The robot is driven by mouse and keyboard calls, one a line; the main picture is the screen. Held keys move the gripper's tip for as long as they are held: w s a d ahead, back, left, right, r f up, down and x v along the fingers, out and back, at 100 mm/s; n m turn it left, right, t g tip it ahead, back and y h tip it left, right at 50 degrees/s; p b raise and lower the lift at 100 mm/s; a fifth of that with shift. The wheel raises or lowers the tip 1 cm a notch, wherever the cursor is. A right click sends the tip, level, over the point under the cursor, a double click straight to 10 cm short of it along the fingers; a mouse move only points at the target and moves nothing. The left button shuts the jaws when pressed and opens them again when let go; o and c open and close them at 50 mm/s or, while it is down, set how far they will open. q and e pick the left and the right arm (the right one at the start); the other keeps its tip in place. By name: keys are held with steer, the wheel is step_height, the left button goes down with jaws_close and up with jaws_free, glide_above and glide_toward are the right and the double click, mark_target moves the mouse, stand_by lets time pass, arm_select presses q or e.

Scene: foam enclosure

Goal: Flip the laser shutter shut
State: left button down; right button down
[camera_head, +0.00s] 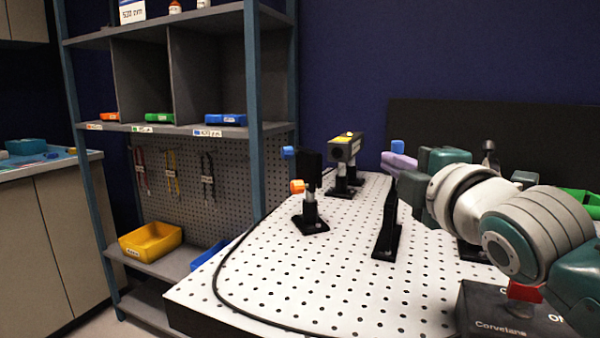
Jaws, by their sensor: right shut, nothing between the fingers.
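A boxy laser-like unit (346,148) with a yellow label stands on a black mount at the back of the white perforated table (290,265). In front of it to the left is a black post-mounted device (309,188) with a blue knob and an orange knob. A thin black upright plate (389,222) stands on its own base to the right. I cannot tell for certain which part is the shutter. My left gripper is out of view.
A black control box (505,315) with a red switch (524,292) is at the front right, partly under my arm. A black cable (222,270) runs along the table's left side. A shelf holds a yellow bin (150,240). The table's front middle is clear.

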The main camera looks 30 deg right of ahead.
steer(key=v, duration=0.7)
steer(key=shift+s+d+r, duration=0.2)
steer(key=shift+s+d, duration=0.05)
steer(key=shift+s, duration=0.15)
